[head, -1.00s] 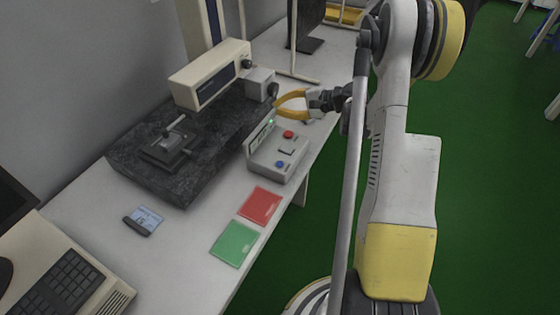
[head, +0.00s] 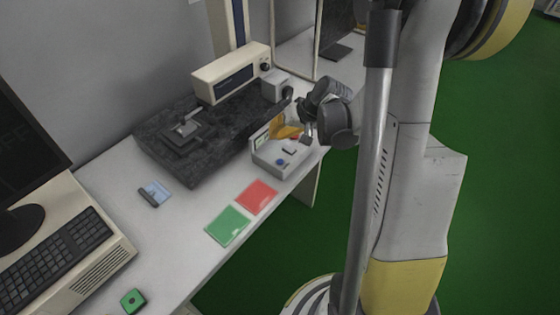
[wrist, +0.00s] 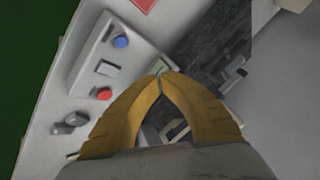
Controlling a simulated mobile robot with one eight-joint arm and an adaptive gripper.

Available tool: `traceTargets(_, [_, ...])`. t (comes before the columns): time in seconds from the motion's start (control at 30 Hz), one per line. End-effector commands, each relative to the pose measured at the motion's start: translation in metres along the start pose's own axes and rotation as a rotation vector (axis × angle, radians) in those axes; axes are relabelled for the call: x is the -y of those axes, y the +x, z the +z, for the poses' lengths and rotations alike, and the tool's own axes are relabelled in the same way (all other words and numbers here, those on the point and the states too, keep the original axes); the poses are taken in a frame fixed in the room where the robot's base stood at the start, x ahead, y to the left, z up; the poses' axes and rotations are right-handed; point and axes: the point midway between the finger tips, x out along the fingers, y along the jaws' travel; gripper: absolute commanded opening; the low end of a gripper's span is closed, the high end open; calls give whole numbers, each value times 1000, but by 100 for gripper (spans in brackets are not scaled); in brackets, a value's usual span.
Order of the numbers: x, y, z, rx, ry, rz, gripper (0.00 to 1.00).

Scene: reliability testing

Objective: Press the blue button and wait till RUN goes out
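The grey control box (head: 268,157) stands near the table's right edge, with an upright panel (head: 261,139) at its back. Its blue button (head: 281,162) is uncovered and also shows in the wrist view (wrist: 121,41). My gripper (head: 284,131) is over the box's far part, apart from the blue button. In the wrist view its yellow fingers (wrist: 160,74) meet at the tips with nothing between them. I cannot make out a RUN light; the fingers cover part of the panel.
A dark stone plate (head: 185,158) with a measuring device (head: 232,77) lies left of the box. Red (head: 256,197) and green (head: 228,226) cards lie in front. Bare table surrounds the cards.

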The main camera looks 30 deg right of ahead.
Motion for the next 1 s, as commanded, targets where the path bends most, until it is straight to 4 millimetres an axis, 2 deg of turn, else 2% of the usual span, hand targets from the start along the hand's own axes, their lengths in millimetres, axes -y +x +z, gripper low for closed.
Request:
traceTargets(0.27, [-10,18,10,0,1,-1,0])
traceTargets(0.7, [-35,66,35,0,1,-1,0])
traceTargets(1.0, [-37,70,37,0,2,-1,0])
